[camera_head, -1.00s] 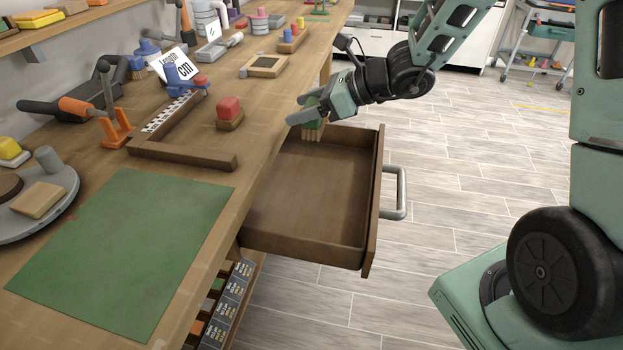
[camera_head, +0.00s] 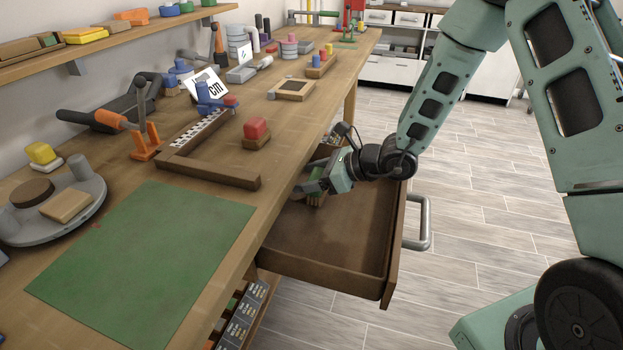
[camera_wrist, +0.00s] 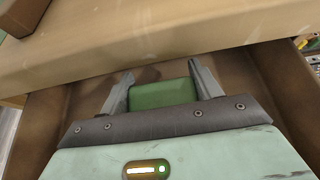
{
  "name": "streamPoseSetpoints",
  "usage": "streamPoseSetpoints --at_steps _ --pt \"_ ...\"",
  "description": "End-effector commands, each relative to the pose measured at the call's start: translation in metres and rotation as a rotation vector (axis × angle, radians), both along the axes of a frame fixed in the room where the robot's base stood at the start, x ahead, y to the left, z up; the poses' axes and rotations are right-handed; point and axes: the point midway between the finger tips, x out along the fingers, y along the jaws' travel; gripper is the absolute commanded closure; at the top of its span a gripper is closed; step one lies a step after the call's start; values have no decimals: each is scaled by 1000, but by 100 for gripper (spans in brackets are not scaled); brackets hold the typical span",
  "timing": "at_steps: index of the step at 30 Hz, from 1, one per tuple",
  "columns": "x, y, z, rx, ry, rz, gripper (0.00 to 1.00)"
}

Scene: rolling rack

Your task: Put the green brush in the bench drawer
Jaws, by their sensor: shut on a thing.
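The green brush (camera_wrist: 163,94) is between the two fingers of my gripper (camera_wrist: 162,84) in the wrist view. In the head view my gripper (camera_head: 312,185) is shut on the brush (camera_head: 316,198), whose pale bristles point down. Gripper and brush are inside the outline of the open bench drawer (camera_head: 325,262), near its back end beside the bench edge. I cannot tell whether the bristles touch the drawer floor. The drawer is brown wood with a grey handle (camera_head: 426,222), and its visible floor is bare.
The bench top (camera_head: 262,160) runs along the drawer's left side, with its edge close to my gripper. A green mat (camera_head: 145,262), a brown L-shaped frame (camera_head: 215,172) and a red-topped block (camera_head: 256,132) are on it. Labelled bins (camera_head: 243,318) sit below. The floor at right is open.

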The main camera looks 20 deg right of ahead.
Motion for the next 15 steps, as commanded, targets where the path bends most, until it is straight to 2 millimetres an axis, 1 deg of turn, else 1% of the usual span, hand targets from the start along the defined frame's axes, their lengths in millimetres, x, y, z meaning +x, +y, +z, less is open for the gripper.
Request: streamPoseSetpoints --at_steps 1,3,10,14,15 --pt "-1 -2 -8 -1 6 -2 67" --pt "-1 -2 -12 0 4 -3 67" --pt "-1 -2 -12 0 2 -2 67" --pt "-1 -2 -16 0 2 -2 67" --pt "-1 -3 -15 -1 2 -2 28"
